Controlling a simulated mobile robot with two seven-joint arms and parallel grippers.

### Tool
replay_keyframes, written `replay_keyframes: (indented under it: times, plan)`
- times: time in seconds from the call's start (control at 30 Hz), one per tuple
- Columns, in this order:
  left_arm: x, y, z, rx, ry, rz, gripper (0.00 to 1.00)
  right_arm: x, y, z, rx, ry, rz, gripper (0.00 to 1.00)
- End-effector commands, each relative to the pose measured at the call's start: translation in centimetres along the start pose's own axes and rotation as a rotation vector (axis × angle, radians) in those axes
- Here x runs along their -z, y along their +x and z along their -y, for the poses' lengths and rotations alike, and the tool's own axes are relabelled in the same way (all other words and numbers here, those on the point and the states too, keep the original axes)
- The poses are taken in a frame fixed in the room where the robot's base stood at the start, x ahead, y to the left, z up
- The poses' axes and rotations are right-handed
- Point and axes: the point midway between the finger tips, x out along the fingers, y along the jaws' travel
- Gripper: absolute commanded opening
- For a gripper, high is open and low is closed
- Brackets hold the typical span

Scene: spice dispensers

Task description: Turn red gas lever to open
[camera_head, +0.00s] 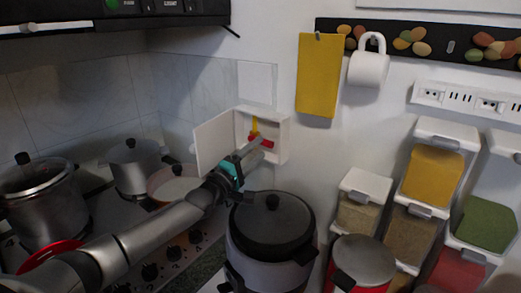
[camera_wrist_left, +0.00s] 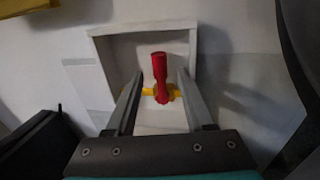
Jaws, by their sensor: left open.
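The red gas lever (camera_head: 267,142) sits on a yellow pipe (camera_head: 254,124) inside a small white wall box (camera_head: 283,143). The box door (camera_head: 212,142) stands open to the left. My left gripper (camera_head: 249,151) reaches the front of the box. In the left wrist view the lever (camera_wrist_left: 160,70) appears between the two open fingers of the gripper (camera_wrist_left: 160,76), with a gap on each side. The yellow pipe (camera_wrist_left: 149,91) crosses behind it. I cannot tell how deep the fingertips are around the lever. My right gripper is not in view.
A large dark-lidded cooker (camera_head: 271,225) stands below the box, close under my left gripper. Pots, including a steel pot (camera_head: 132,167), stand on the stove at left. Spice dispensers (camera_head: 433,175) fill the right side.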

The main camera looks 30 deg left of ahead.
Motion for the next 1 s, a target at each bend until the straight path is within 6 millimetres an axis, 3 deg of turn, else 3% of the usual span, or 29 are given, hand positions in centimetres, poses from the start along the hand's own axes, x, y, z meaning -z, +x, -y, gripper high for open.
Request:
replay_keyframes:
  times: [0.23, 0.63, 1.0]
  plan:
    - [0.0, 1.7, 0.0, 0.000, 0.002, 0.000, 0.53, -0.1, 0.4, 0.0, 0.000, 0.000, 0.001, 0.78]
    - [0.0, 2.0, 0.0, 0.001, 0.001, 0.000, 0.53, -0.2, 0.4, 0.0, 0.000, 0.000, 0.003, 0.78]
    - [0.0, 2.0, 0.0, 0.001, 0.001, 0.000, 0.13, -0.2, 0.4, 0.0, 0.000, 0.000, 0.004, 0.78]
